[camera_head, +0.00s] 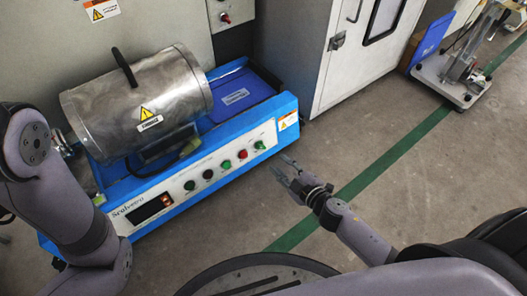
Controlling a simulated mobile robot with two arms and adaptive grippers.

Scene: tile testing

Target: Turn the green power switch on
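The blue-and-white machine (150,205) has a sloped front panel with a row of round buttons. Green buttons show at the left (189,185), in the middle (226,165) and at the right (259,145). I cannot read which one is the power switch, nor its state. A dark red button (207,174) and a red button (242,155) sit between them. My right gripper (279,163) is open and empty, in front of the panel's right end and apart from the buttons. My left arm is at the left, but its gripper is not in view.
A metal drum (140,98) with a black handle sits on the machine. A lit orange switch (166,199) and dark display (147,209) are at the panel's left. A white cabinet (350,60) stands behind.

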